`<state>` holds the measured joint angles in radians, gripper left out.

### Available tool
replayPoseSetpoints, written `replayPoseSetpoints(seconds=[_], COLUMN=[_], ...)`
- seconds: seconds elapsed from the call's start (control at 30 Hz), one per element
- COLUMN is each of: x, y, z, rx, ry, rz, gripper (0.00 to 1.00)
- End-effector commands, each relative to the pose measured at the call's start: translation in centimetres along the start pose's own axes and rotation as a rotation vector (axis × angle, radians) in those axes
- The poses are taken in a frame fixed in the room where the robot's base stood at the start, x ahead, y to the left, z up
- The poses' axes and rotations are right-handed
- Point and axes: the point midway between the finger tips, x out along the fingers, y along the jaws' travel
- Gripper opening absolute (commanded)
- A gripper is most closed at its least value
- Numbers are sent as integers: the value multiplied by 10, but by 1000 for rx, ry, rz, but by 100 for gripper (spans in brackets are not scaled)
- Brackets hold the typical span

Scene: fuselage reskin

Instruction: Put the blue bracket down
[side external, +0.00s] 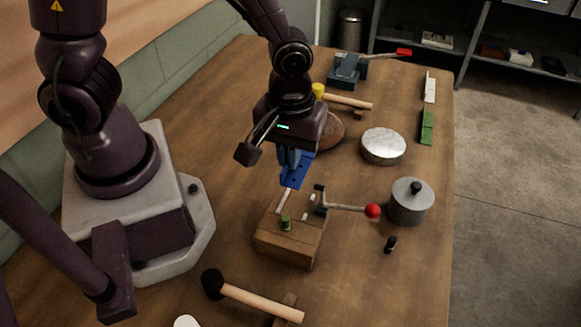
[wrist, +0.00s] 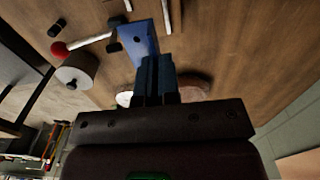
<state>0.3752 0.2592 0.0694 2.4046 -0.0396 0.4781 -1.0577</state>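The blue bracket (side external: 296,172) is a flat blue plate with small holes, hanging below my gripper (side external: 289,158). In the wrist view the blue bracket (wrist: 138,40) sticks out past the fingertips of my gripper (wrist: 155,65). The fingers are close together on its edge. The bracket is tilted and appears to be above the table, just behind a wooden block fixture (side external: 290,241). The fixture carries a toggle clamp with a red knob (side external: 372,211) and a small green piece (side external: 285,223). The exact gap between bracket and fixture cannot be told.
A lidded grey pot (side external: 409,203) and a small black piece (side external: 390,244) stand right of the fixture. A black-headed mallet (side external: 255,300) lies in front. A silver round tin (side external: 383,146), a yellow-headed mallet (side external: 345,99) and a blue vise (side external: 347,71) are behind.

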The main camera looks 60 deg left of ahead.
Motion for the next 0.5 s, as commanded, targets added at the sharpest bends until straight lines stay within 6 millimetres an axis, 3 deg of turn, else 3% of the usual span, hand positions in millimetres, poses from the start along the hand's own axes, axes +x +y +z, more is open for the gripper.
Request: replayPoseSetpoints(seconds=[0.3,0.5], x=[-15,-12], y=[-1,-18], z=[-2,-21], rx=[-8,-100], ry=[0,-7], rz=[0,-9], gripper=[0,0])
